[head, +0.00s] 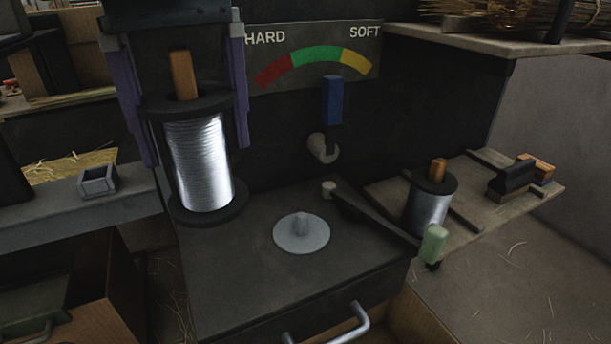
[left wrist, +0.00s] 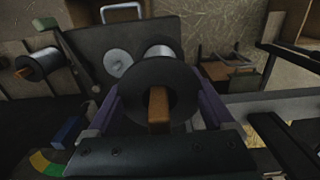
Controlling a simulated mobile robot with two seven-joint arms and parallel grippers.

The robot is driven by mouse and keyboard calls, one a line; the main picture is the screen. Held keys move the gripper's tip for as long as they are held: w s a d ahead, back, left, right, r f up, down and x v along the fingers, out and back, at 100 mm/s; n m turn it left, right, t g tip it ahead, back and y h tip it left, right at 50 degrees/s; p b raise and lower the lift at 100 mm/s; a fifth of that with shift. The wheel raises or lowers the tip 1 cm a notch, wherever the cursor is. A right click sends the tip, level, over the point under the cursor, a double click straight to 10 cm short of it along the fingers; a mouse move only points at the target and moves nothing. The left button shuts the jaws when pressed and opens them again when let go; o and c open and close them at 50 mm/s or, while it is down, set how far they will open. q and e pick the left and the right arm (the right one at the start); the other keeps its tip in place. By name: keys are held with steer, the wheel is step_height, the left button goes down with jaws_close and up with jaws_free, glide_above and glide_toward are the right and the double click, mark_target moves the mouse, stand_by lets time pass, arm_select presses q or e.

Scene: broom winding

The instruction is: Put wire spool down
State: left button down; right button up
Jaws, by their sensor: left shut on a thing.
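A large wire spool (head: 200,165) with black flanges, shiny silver wire and a wooden peg on top is upright between the purple fingers of my left gripper (head: 196,140). The fingers are shut on it. In the left wrist view I look down on the spool's black top flange (left wrist: 178,80) and peg. Its lower flange overlaps the left back part of the black machine top (head: 270,275); I cannot tell whether it touches. A bare grey round holder (head: 301,235) with a central stub is to the spool's right. My right gripper is not in view.
A smaller spool (head: 428,205) stands on the wooden side shelf (head: 480,220) near a brush (head: 514,177). A lever with a green handle (head: 433,243) crosses the machine's right side. A blue-handled lever (head: 332,100) sits below the HARD–SOFT gauge (head: 315,58). A small grey box (head: 98,181) is left.

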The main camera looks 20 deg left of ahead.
arm_select(q)
steer(key=shift+f+b, duration=1.65)
steer(key=shift+f, duration=5.4)
steer(key=shift+f, duration=0.1)
jaws_free()
steer(key=shift+r, duration=0.25)
step_height(320, 180, up, 12)
steer(key=p, duration=0.3)
